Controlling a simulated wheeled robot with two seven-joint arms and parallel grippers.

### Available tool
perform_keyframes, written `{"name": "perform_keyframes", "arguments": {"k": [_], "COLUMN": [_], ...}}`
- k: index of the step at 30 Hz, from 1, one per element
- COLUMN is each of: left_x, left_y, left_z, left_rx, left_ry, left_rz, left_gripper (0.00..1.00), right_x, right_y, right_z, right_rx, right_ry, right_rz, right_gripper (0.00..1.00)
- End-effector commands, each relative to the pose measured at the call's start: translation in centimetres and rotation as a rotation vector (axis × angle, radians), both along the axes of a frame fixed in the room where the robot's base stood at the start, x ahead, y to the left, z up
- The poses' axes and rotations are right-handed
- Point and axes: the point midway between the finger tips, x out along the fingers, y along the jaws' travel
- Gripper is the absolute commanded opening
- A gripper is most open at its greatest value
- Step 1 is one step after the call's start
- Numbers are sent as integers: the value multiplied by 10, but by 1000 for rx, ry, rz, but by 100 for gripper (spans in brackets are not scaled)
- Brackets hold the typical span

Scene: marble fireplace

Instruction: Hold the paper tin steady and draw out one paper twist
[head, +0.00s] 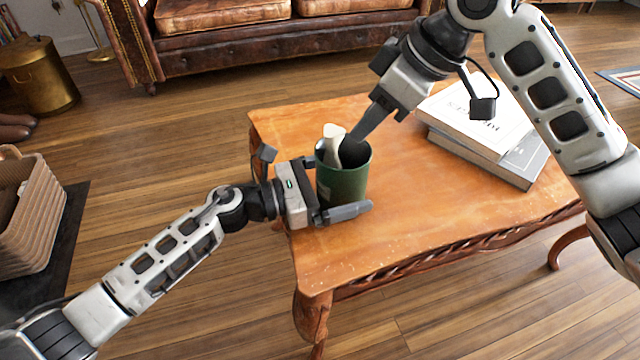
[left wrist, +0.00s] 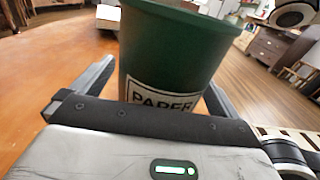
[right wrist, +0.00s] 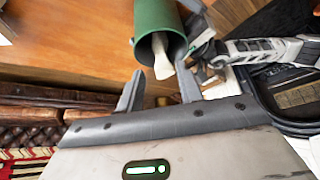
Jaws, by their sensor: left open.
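The green paper tin (head: 343,188) stands upright near the left edge of the wooden table; its "PAPER" label shows in the left wrist view (left wrist: 160,98). One pale paper twist (head: 332,146) sticks out of its mouth, leaning against the rim; it also shows in the right wrist view (right wrist: 161,58). My left gripper (head: 340,186) is open, with its fingers on either side of the tin. My right gripper (head: 356,138) is above the tin's mouth, beside the twist. In the right wrist view its fingers are apart and empty, with the twist beyond and between their tips.
The wooden table (head: 430,220) is clear in front and to the right of the tin. Two stacked books (head: 490,135) lie at its back right, near my right arm. A wicker basket (head: 28,215) stands on the floor at left. A leather sofa (head: 260,52) is behind.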

Motion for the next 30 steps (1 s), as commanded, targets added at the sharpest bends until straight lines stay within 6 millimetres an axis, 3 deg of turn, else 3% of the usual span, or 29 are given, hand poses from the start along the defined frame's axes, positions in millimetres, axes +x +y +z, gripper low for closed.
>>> {"name": "perform_keyframes", "arguments": {"k": [11,15,16,17,19,23,26,30], "left_x": [2,2,2,2,2,2,2,2], "left_y": [-5,-4,-4,-4,-4,-4,-4,-4], "left_z": [0,0,0,0,0,0,0,0], "left_rx": [0,0,0,0,0,0,0,0], "left_ry": [1,1,1,1,1,1,1,1], "left_rz": [0,0,0,0,0,0,0,0], "left_gripper": [97,58,53,53,53,53,53,53], "right_x": [0,0,0,0,0,-1,-4,-11], "right_y": [0,0,0,0,0,2,5,12], "right_z": [0,0,0,0,0,3,10,23], "right_rx": [0,0,0,0,0,-21,-72,-191], "right_ry": [0,0,0,0,-1,-36,-116,-287], "right_rz": [0,0,0,0,2,64,207,538], "right_gripper": [36,36,36,36,48,48,48,48]}}
